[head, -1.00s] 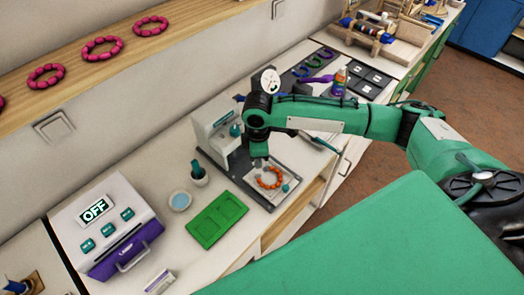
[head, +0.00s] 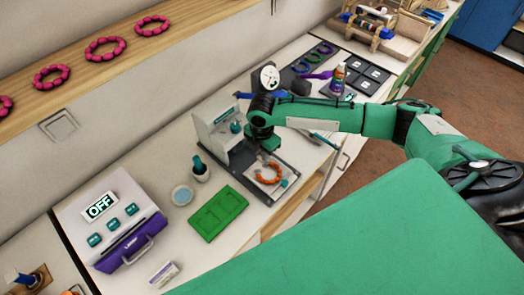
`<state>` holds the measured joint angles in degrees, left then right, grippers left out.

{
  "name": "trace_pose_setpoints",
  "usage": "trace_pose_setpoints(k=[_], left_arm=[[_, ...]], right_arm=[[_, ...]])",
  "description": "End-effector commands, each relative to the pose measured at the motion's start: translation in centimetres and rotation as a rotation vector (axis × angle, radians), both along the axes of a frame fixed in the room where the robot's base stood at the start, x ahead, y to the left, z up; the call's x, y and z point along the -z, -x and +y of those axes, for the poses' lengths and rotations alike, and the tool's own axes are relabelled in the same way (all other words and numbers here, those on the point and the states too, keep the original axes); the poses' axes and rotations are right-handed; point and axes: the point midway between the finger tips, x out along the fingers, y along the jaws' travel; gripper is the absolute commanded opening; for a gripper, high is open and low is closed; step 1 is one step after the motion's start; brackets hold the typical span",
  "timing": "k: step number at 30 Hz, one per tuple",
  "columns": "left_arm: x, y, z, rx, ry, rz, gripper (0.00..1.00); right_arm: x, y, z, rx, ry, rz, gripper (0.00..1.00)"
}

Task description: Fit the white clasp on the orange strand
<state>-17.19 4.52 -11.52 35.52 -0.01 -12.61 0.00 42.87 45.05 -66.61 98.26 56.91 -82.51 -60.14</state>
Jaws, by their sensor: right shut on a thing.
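The orange strand (head: 267,180) lies as a curved ring of beads on a pale pad (head: 290,171) on the dark base of the grey-white bench machine. My right gripper (head: 266,156) points down at the far edge of the strand, close to the pad. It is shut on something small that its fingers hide. I cannot make out the white clasp in this view, nor whether the gripper touches the strand. A small teal piece (head: 284,183) is at the strand's right side. My left gripper is out of view.
The machine's upright (head: 211,122) stands left of my right gripper. A green tray (head: 217,213), a pale blue dish (head: 181,195) and a mortar-like cup (head: 201,174) are nearer. A purple-fronted box reading OFF (head: 125,243) is at lower left. Pink bead rings (head: 105,47) lie on the shelf.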

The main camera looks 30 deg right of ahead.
Motion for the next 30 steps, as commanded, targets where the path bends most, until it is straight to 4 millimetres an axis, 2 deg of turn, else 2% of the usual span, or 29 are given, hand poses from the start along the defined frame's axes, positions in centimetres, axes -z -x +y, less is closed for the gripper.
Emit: trace_pose_setpoints(k=[14, 21, 30], left_arm=[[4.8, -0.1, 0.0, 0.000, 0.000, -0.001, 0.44], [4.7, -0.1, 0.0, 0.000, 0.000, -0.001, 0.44], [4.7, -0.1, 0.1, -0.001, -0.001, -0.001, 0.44]], right_arm=[[4.2, 0.0, 0.0, 0.002, 0.002, -0.001, 0.00], [5.5, 0.0, 0.0, 0.003, 0.001, 0.002, 0.00], [5.7, 0.0, 0.0, 0.002, 0.000, 0.001, 0.00]])
